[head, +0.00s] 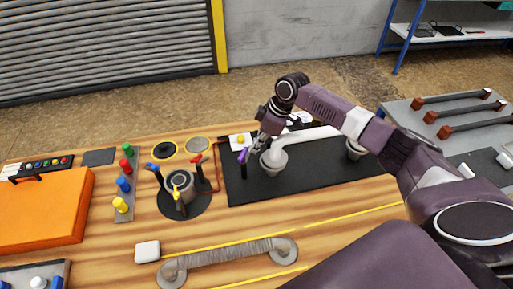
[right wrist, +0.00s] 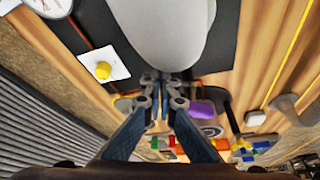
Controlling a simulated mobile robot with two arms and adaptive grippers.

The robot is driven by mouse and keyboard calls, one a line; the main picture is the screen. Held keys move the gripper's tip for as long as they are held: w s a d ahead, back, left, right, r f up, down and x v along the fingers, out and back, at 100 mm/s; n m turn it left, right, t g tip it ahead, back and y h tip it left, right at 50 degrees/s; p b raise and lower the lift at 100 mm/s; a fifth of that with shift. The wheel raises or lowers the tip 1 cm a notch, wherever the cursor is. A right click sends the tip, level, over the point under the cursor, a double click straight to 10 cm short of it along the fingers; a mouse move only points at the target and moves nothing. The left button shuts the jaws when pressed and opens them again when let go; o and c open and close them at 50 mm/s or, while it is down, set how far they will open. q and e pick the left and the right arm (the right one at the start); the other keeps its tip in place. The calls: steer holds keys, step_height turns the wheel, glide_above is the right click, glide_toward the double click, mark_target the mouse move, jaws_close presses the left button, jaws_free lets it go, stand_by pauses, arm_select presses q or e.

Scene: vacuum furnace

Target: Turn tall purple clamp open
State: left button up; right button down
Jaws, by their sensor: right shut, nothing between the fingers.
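The tall purple clamp (head: 243,156) stands at the left part of the black mat (head: 300,180), beside a white pipe (head: 312,135). My right gripper (head: 256,146) is just to the right of the clamp, close to the pipe's left end. In the right wrist view the gripper's fingertips (right wrist: 162,82) are together with nothing between them. The clamp's purple handle (right wrist: 202,109) shows just right of the fingers there, not between them. I cannot tell whether a finger touches it. My left gripper is not in view.
A white plate with a yellow knob (head: 240,140) lies behind the clamp. To the left is a round fixture (head: 180,188) with red, blue and yellow clamps. A ribbed hose (head: 230,257) lies at the front. An orange box (head: 45,208) is far left.

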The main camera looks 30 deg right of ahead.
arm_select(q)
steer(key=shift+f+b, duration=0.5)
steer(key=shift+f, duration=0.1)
arm_select(e)
steer(key=shift+w+a+n+g, duration=0.25)
steer(key=shift+w+n, duration=0.2)
steer(key=shift+n, duration=0.55)
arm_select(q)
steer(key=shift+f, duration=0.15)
arm_select(e)
steer(key=shift+w+n+y, duration=0.2)
steer(key=shift+n+y, duration=0.1)
steer(key=shift+n, duration=0.1)
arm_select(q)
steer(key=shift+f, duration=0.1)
arm_select(e)
steer(key=shift+w+a, duration=0.3)
stand_by(0.5)
